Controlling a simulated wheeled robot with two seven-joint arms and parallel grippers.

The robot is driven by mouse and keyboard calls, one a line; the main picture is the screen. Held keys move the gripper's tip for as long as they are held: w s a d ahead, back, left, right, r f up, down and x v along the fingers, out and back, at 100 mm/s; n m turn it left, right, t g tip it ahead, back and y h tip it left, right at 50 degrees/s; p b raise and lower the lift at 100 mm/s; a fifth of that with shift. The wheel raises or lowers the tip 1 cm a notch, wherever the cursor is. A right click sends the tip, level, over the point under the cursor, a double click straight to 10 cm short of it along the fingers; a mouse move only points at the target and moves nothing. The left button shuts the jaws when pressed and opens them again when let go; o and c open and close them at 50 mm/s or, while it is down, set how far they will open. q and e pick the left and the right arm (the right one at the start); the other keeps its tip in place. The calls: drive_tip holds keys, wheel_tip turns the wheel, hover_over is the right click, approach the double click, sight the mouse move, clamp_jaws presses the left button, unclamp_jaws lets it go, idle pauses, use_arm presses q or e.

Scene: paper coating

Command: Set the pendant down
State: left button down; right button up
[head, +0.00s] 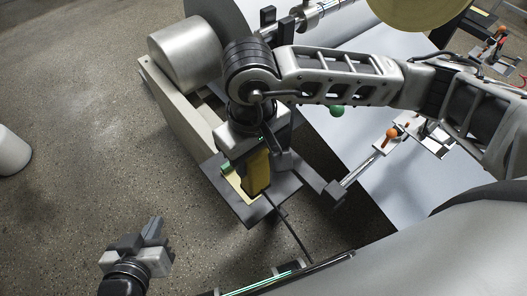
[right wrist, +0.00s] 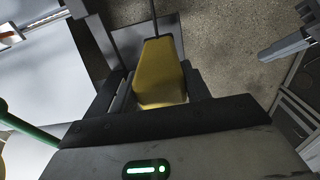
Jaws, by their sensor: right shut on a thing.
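The yellow pendant (head: 257,172) is held upright in my right gripper (head: 263,152), whose jaws are shut on it. In the right wrist view the pendant (right wrist: 160,75) sits between the two fingers, with a dark cable or rod running from its far end. It is over or at the grey holder plate (head: 243,212), which has a yellowish patch beside the pendant. I cannot tell whether the pendant touches the plate. My left gripper (head: 140,243) is empty at the lower left, away from the pendant; its jaw gap is unclear.
A large metal roller (head: 185,50) and its beige frame (head: 180,110) stand behind the plate. An orange-knobbed lever (head: 390,133) and a green knob (head: 337,111) are to the right, by a pale sheet. Speckled floor lies open to the left.

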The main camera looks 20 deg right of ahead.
drive_tip(key=w+d+f+p, duration=0.1)
drive_tip(key=w+d+f, duration=0.3)
drive_tip(key=f, duration=0.6)
drive_tip(key=shift+w+d+f, duration=0.15)
drive_tip(key=shift+w+d, duration=0.25)
drive_tip(key=shift+w, duration=0.8)
drive_tip(key=shift+f, duration=0.15)
drive_tip(key=o, duration=1.5)
